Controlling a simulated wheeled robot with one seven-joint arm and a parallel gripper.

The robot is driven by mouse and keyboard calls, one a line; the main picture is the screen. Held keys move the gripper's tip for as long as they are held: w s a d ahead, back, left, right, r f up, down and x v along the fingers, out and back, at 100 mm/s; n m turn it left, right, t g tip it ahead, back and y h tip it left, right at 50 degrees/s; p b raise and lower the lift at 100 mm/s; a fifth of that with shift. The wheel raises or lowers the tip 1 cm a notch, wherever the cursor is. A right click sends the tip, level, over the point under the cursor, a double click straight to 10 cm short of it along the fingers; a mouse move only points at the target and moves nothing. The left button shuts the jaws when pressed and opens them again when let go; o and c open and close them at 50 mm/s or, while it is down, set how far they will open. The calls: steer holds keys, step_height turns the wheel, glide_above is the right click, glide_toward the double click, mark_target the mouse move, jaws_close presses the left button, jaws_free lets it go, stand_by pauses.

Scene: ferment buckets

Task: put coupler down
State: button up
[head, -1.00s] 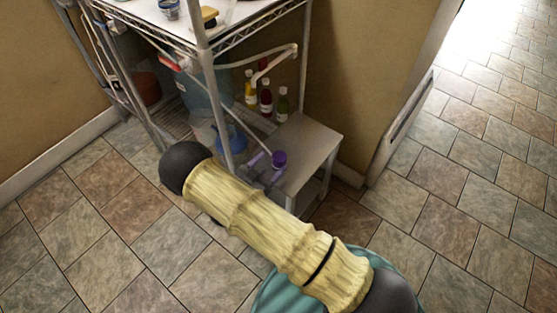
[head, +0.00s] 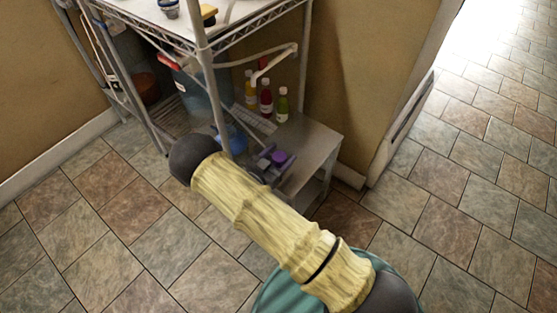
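A small purple piece (head: 280,157), which looks like the coupler, is at the low grey stand. My gripper (head: 271,158) is a small dark grey shape right beside it, past the end of my yellow-sleeved arm. The arm hides part of the gripper. The fingers are too small and dark to tell whether they are closed on the purple piece or apart from it. I cannot tell whether the piece touches the stand top.
The low grey stand (head: 312,143) adjoins a wire shelf rack (head: 212,95). Three bottles, yellow (head: 250,88), red (head: 266,97) and green (head: 283,104), stand behind it. A pale hose (head: 275,60) hangs above. The tiled floor (head: 420,190) at right is clear.

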mark_target(280, 156)
steer(key=c, duration=1)
step_height(280, 156, up, 10)
steer(key=p, duration=0.2)
steer(key=shift+p, duration=0.35)
steer(key=w+d+n+t+y, duration=0.2)
steer(key=d+n+t+y, duration=0.3)
steer(key=d, duration=1)
steer(key=r+n+y+p, duration=0.1)
steer(key=r+y+p, duration=0.1)
steer(key=r+p, duration=0.4)
steer(key=s+r+y+p, duration=0.1)
steer(key=r+y+p, duration=0.1)
steer(key=r+p, duration=0.5)
steer(key=s+r+n+g+y+p, duration=0.1)
steer(key=r+p, duration=0.6)
steer(key=p, duration=0.8)
steer(key=shift+d+r+n+y, duration=0.15)
steer(key=shift+n+y, duration=0.15)
steer(key=shift+y, duration=0.2)
